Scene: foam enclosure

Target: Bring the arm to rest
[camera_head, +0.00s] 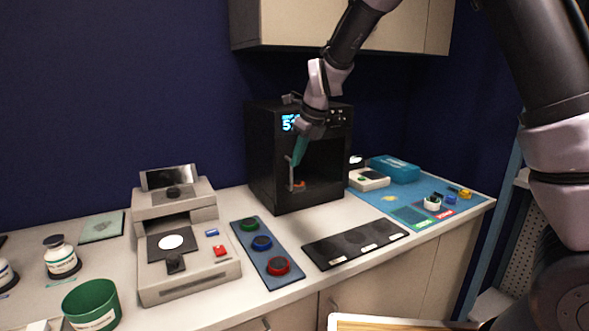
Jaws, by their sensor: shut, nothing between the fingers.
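My arm comes in from the upper right and bends down over the counter. My gripper (297,161) has teal fingers and points down in front of the black box-shaped machine (265,165) with a lit blue display. The fingers are shut with nothing between them. They are near the machine's open front and its pale vertical handle, but I cannot tell whether they touch. A small orange thing (299,184) lies low at the opening, below the fingers.
A grey instrument (190,282) and a panel with green, blue and red buttons (286,286) stand left of the machine. A dark mat (355,243) lies in front. A blue mat (410,189) with small items is at right. A cupboard (410,30) hangs above.

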